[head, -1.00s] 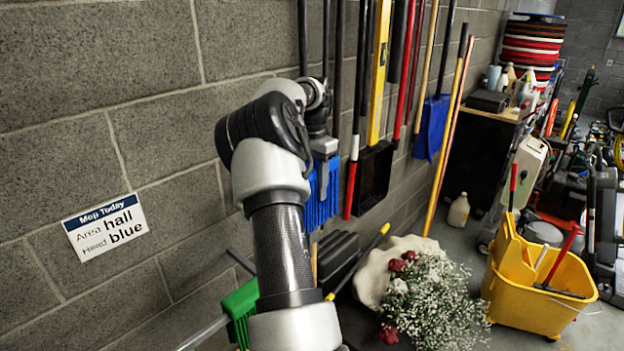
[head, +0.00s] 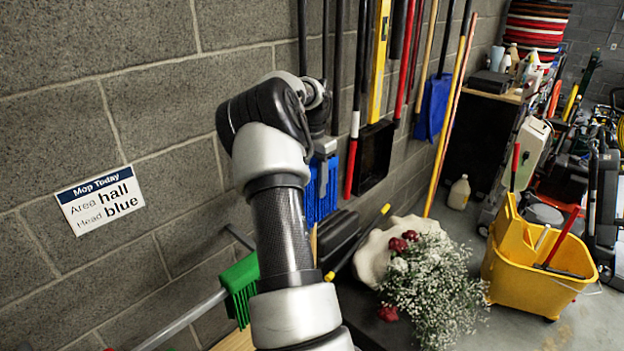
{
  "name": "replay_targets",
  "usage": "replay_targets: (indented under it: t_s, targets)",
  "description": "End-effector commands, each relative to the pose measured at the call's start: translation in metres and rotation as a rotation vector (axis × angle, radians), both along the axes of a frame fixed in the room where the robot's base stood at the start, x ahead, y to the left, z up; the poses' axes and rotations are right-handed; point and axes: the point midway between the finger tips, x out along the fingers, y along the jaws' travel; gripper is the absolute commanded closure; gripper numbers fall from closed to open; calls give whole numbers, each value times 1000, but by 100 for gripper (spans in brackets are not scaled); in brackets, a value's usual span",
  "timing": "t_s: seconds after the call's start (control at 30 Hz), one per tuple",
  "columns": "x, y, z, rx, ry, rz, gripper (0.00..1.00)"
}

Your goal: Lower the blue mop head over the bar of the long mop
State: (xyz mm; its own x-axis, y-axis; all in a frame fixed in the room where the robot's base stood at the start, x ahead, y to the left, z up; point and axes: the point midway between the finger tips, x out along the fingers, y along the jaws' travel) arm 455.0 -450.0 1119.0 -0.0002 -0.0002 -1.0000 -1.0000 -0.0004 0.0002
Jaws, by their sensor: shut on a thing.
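My gripper (head: 323,178) points down beyond my raised elbow, near the wall. It is shut on the blue mop head (head: 330,203), whose blue strands hang below and beside the grey finger. My arm partly covers its left side. I cannot make out the long mop or its bar for certain; my arm hides part of the area below. A wall sign (head: 101,200) reads "Mop Today, Area hall, Head blue".
A yellow mop bucket (head: 535,268) is on the floor at right. Long-handled tools and a blue dustpan (head: 432,108) line the wall.

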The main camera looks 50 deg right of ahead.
Motion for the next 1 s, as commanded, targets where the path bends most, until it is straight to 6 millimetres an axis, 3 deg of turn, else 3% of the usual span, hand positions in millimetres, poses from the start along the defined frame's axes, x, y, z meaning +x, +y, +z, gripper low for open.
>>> replay_targets:
  t_s: [1.0]
  targets:
    - [0, 1, -81, 4, 1, -1, 84]
